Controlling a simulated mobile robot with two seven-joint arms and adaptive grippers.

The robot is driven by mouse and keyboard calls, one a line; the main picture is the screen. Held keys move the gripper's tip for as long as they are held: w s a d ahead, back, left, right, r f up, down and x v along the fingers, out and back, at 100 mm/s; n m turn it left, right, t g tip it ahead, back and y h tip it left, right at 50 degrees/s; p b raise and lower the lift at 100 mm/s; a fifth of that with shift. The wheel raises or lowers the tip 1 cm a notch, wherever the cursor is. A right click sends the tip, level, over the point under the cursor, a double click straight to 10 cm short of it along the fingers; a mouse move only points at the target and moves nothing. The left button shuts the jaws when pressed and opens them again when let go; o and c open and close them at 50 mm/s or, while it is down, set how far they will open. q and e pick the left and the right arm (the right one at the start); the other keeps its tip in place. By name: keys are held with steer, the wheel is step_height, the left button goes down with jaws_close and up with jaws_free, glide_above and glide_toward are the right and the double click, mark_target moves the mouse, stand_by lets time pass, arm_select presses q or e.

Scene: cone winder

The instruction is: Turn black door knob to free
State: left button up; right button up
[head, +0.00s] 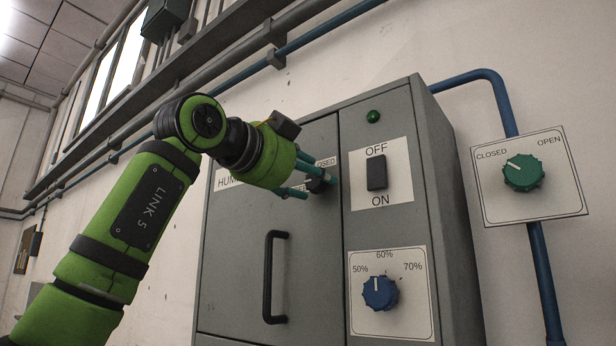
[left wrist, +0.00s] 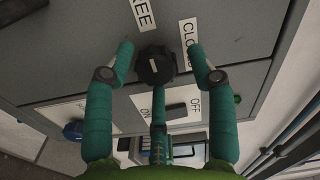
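The black door knob (left wrist: 155,66) is on the grey cabinet door, with a FREE label (left wrist: 141,12) and a CLOSED label (left wrist: 190,42) beyond it in the left wrist view. A short white mark shows on its face; I cannot tell which label it points to. In the head view the knob (head: 317,185) is partly hidden behind my fingers. My left gripper (head: 307,178) is in front of it. In the left wrist view my left gripper (left wrist: 160,72) is open, with green fingers around the knob and gaps at both sides. My right gripper is out of view.
The grey cabinet (head: 240,245) has a black door handle (head: 271,277) below the knob. An OFF/ON switch (head: 377,173), a blue dial (head: 380,292) and a green lamp (head: 373,116) are to its right. A green valve knob (head: 523,173) is on the wall by a blue pipe (head: 543,280).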

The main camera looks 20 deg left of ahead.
arm_select(q)
steer(key=shift+w+f, duration=0.2)
steer(key=v, duration=1.2)
steer(key=shift+r, duration=0.15)
